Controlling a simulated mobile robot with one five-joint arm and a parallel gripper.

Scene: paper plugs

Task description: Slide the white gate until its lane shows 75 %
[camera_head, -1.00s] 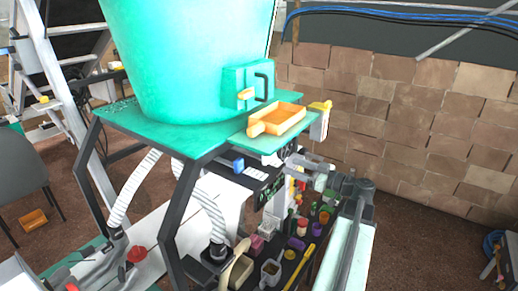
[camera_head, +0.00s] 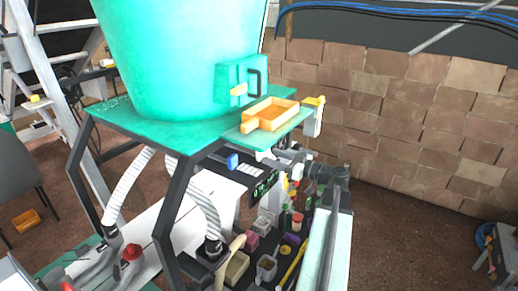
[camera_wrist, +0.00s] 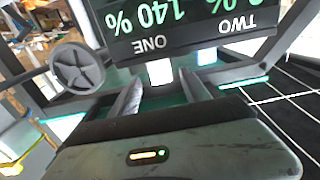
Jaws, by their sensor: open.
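In the wrist view, a dark display (camera_wrist: 190,25) shows upside down, with green figures. Its lane marked ONE reads 140 %; the figure for the lane marked TWO is partly cut off at the frame edge. A white block (camera_wrist: 160,71) stands by the ONE label, and a second pale block (camera_wrist: 207,56) shows by the TWO label. I cannot tell for sure which is the white gate. My gripper (camera_wrist: 160,92) is open, its two fingers apart, with the first white block just beyond and between their tips. In the head view the display (camera_head: 264,187) shows small.
A large teal hopper (camera_head: 180,60) stands on a teal table with an orange tray (camera_head: 268,114) at its edge. Below are several small pots, bottles and a beige bin (camera_head: 237,268). A brick wall (camera_head: 420,110) closes the back; the floor at right is mostly clear.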

